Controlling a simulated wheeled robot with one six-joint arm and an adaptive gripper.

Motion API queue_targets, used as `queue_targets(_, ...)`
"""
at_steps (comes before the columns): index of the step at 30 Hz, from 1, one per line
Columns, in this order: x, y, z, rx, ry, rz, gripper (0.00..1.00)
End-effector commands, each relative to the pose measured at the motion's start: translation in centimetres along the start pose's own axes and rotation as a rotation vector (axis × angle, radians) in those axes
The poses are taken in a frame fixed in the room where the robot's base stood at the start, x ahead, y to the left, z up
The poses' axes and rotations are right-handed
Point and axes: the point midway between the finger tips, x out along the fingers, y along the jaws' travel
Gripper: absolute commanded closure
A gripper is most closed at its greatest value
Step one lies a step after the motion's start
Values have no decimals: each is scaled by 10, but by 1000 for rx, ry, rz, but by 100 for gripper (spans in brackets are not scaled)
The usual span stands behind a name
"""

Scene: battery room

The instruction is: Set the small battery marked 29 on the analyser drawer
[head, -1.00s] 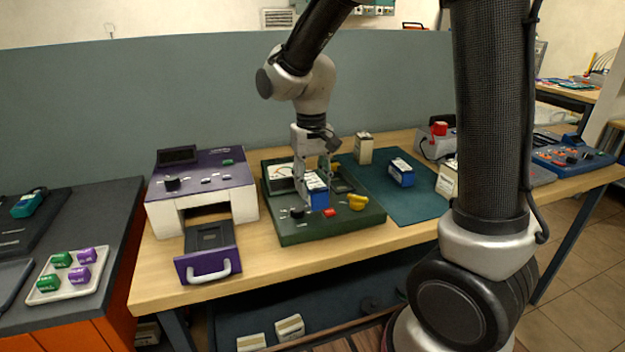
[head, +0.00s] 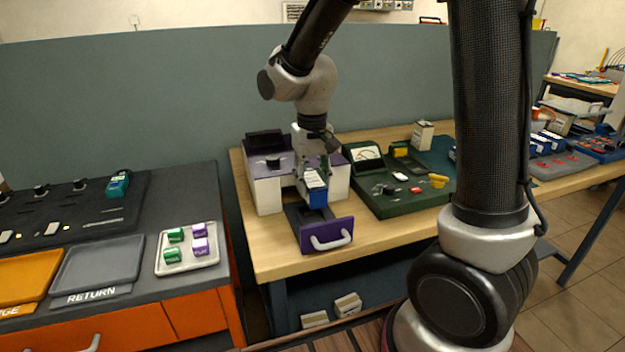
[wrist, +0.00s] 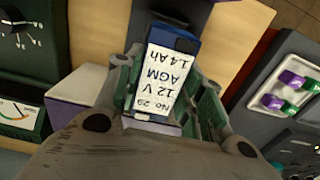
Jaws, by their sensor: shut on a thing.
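My gripper (head: 314,178) is shut on a small blue battery (head: 316,196) with a white label. In the wrist view the battery (wrist: 168,70) reads No 29, 12 V, AGM, 14 Ah, between the fingers. The battery is in front of the purple and white analyser (head: 266,178), over its pulled-out drawer (head: 326,236), which has a purple front and a white handle. The battery hides part of the drawer's bed. I cannot tell whether it touches the drawer.
On the left bench a white tray (head: 187,267) holds several green and purple blocks, beside a grey return tray (head: 98,270). Small boxes (head: 347,304) sit below the table.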

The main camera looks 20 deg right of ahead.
Motion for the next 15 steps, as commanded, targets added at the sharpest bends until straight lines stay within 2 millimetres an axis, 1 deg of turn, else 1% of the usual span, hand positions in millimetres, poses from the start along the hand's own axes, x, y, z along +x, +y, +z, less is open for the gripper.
queue_targets(15, 47, 0, -1, 6, 1, 0, 100)
